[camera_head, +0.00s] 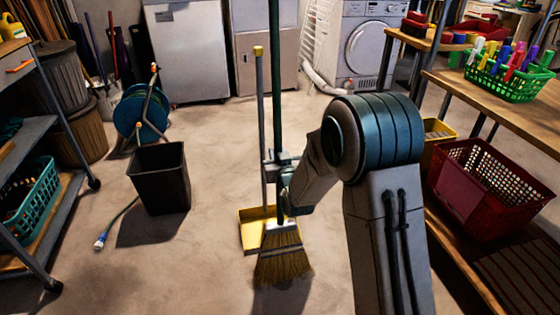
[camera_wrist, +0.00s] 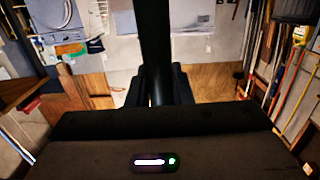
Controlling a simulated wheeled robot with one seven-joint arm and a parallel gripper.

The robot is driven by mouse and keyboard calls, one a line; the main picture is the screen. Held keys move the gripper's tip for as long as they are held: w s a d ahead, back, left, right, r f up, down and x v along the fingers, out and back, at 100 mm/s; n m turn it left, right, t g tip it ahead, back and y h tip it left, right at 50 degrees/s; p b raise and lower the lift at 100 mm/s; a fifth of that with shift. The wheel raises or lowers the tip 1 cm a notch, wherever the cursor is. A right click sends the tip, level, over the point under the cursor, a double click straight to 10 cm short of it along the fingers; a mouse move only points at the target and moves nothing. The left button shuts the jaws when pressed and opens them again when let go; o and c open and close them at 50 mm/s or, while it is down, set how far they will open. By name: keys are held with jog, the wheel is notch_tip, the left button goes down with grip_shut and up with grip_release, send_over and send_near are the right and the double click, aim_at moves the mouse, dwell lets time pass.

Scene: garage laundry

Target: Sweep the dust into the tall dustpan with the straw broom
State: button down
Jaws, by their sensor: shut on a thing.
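The straw broom (camera_head: 283,262) has a dark green handle and stands nearly upright, its bristles spread low over the concrete floor. My gripper (camera_head: 279,160) is shut on its handle. In the wrist view the dark handle (camera_wrist: 154,40) runs up between the fingers of my gripper (camera_wrist: 159,88). The tall dustpan (camera_head: 250,235) has a yellow pan on the floor just behind the bristles, which hide part of it. Its long grey handle (camera_head: 260,110) with a yellow tip rises just left of the broom handle. I cannot make out any dust.
A black bin (camera_head: 160,178) and a blue hose reel (camera_head: 141,113) stand to the left, with a hose end on the floor. A shelf cart (camera_head: 50,190) is at the left edge. A red basket (camera_head: 480,190) sits on a low wooden shelf at right. Floor between is clear.

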jog(key=r+b+x, duration=0.1)
jog(key=b+x, duration=0.1)
jog(key=x, duration=1.1)
jog(key=shift+w+b, duration=0.3)
jog(key=shift+a, duration=0.1)
jog(key=shift+s+d+r+p, duration=0.1)
jog(key=shift+s+r+p, duration=0.2)
jog(key=shift+r, duration=0.5)
jog(key=shift+s+d+r+p, duration=0.1)
jog(key=shift+s+r+p, duration=0.2)
jog(key=shift+r, duration=0.55)
jog(key=shift+s+d+r+p, duration=0.15)
jog(key=shift+s+r, duration=0.25)
jog(key=shift+r, duration=0.4)
